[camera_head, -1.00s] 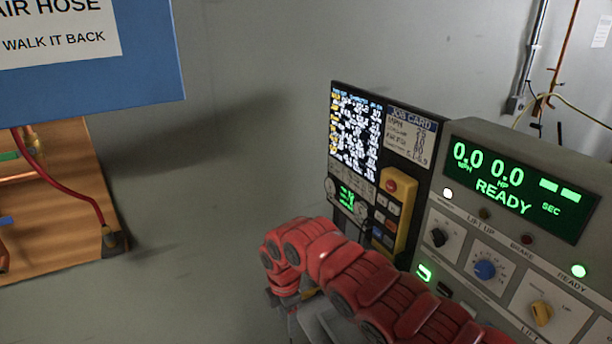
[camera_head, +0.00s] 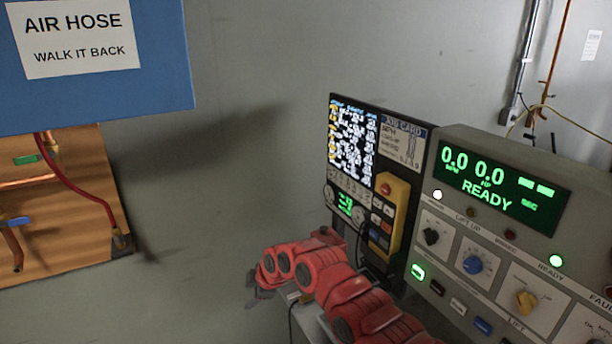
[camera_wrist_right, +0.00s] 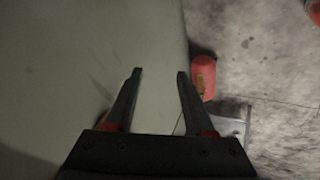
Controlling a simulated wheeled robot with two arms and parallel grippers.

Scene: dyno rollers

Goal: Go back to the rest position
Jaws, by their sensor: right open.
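My right arm, red and jointed, comes in from the bottom right in the head view, in front of the control console (camera_head: 455,240). My right gripper (camera_head: 255,297) shows only in part at the arm's far end, partly hidden by the red links. In the right wrist view my right gripper (camera_wrist_right: 160,75) has its two dark fingers apart with nothing between them. A pale surface lies behind the left finger and a concrete floor (camera_wrist_right: 265,60) to the right. My left gripper is not in view.
The console has a green READY display (camera_head: 500,188), knobs and a yellow pendant (camera_head: 388,215) close beside my right arm. A wooden board (camera_head: 60,220) with a red hose stands left under a blue AIR HOSE sign (camera_head: 90,95). The grey wall between is bare.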

